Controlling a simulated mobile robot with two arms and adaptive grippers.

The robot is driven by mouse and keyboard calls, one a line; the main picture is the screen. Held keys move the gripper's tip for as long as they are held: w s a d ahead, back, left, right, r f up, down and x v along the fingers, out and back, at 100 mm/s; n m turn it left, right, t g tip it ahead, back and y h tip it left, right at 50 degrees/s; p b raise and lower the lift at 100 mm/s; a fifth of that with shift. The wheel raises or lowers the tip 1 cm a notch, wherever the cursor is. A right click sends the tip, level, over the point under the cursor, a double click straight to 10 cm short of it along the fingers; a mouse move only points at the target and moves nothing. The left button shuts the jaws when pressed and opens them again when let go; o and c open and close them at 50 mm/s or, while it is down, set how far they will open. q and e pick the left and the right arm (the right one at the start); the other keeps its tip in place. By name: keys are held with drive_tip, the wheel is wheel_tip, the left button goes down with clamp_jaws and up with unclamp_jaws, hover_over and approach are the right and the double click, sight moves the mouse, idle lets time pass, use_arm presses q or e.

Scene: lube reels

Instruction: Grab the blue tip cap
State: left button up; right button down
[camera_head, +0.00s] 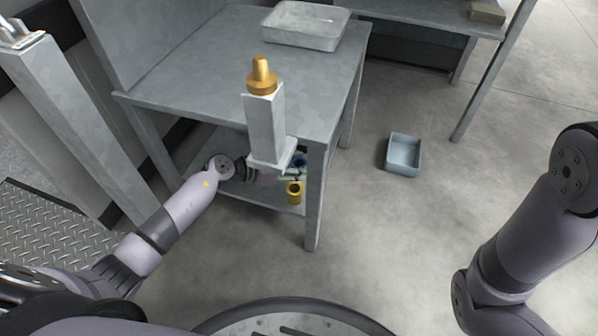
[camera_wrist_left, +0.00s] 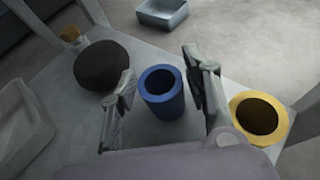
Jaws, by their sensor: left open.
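The blue tip cap (camera_wrist_left: 163,94) is a short blue cylinder with a dark round opening, upright on the lower shelf of the grey table (camera_head: 231,73). In the left wrist view it stands between the two spread fingers of my left gripper (camera_wrist_left: 163,88), with a gap visible on each side. My left gripper (camera_head: 262,173) is largely hidden there. My right gripper is not visible; only part of that arm shows at right.
A yellow cap (camera_wrist_left: 259,115) stands just right of the gripper, and a dark round object (camera_wrist_left: 102,65) lies to its left. A blue-grey bin (camera_head: 404,154) sits on open floor.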

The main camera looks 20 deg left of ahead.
use_arm(q)
drive_tip(key=c, duration=0.7)
drive_tip(key=shift+r, duration=0.15)
